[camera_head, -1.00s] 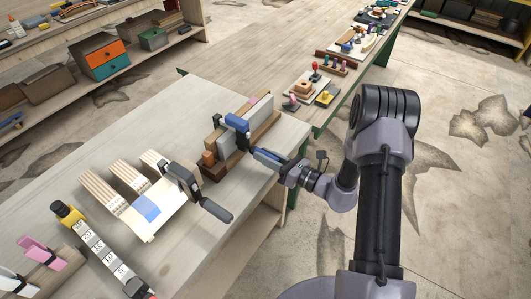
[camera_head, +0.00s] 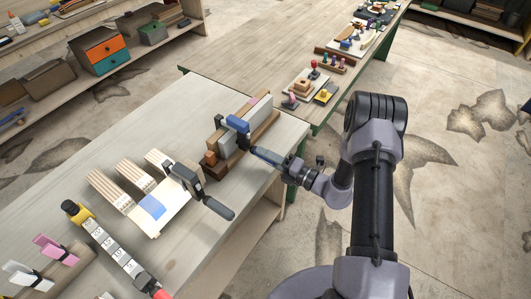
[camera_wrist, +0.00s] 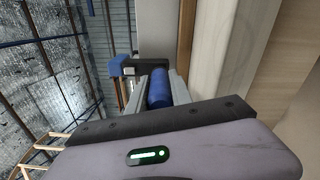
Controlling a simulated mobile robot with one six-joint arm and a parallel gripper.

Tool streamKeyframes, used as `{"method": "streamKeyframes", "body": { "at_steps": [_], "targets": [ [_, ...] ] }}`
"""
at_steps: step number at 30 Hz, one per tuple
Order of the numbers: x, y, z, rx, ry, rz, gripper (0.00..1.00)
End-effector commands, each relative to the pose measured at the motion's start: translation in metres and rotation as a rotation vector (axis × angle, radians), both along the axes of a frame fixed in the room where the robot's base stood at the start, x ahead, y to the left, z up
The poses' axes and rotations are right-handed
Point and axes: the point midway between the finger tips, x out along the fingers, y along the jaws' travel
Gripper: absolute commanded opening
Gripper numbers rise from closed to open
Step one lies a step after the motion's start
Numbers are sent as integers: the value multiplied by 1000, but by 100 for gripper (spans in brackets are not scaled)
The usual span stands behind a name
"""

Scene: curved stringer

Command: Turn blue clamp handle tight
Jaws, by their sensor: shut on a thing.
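The blue clamp (camera_head: 237,123) sits across a wooden stand with upright boards (camera_head: 262,108), near the right end of the bench. Its blue handle (camera_head: 266,155) sticks out toward my arm. My gripper (camera_head: 262,153) is shut on this handle at the bench's right edge. In the wrist view, the blue cylindrical handle (camera_wrist: 159,88) lies between the two grey fingers of my gripper (camera_wrist: 160,90), pointing away from the palm. The clamp's blue and dark jaw (camera_wrist: 122,67) shows beyond it, beside a pale board (camera_wrist: 157,30). The clamp's screw is mostly hidden.
A black clamp (camera_head: 190,180) with a long dark handle (camera_head: 218,208) stands to the left of the stand. Comb-like wooden pieces (camera_head: 113,190) and a yellow-ended clamp (camera_head: 75,212) lie farther left. Floor is open on the right.

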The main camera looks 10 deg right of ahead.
Motion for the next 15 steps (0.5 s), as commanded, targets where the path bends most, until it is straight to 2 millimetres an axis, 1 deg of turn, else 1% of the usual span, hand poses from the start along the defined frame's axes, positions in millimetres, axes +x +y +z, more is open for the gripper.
{"method": "streamKeyframes", "body": {
  "at_steps": [15],
  "targets": [
    [0,0,0,344,344,11,0]
  ]
}}
